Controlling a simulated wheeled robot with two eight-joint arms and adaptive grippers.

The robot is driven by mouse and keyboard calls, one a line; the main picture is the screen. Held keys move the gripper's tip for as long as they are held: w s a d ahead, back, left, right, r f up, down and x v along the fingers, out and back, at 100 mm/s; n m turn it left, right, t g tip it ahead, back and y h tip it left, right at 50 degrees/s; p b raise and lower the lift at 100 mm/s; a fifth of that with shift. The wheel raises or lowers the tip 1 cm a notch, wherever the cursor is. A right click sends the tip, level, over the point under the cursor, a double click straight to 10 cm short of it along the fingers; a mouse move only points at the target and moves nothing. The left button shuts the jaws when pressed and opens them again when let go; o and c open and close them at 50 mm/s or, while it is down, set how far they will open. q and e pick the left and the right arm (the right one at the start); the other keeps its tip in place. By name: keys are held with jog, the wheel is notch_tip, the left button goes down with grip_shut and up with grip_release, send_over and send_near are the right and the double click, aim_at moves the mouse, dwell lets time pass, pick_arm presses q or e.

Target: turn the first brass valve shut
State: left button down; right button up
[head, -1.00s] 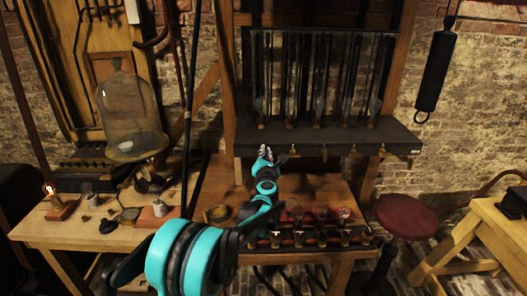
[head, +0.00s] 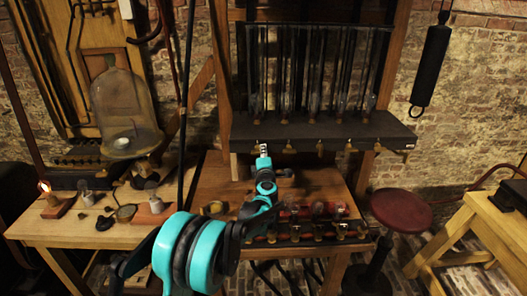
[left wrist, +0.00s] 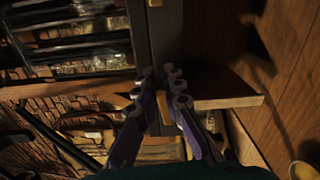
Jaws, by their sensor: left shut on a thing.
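A row of small brass valves hangs along the front lower edge of the dark shelf (head: 325,132). My left gripper (head: 263,150) is up at the leftmost valve, below the shelf's left part, and hides most of it in the head view. In the left wrist view the purple fingers (left wrist: 163,82) are shut on the first brass valve (left wrist: 163,107), which shows as a yellow strip between them. Another brass valve (left wrist: 155,3) shows at the top edge of that view. The exact angle of the gripped valve is hard to tell. My right gripper is not in view.
Glass tubes (head: 315,70) stand above the shelf.

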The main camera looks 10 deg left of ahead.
pick_arm(q)
jog(key=shift+f+m, duration=0.2)
jog(key=shift+m, duration=0.6)
jog(key=c, duration=1.6)
grip_release()
jog(key=v, duration=1.2)
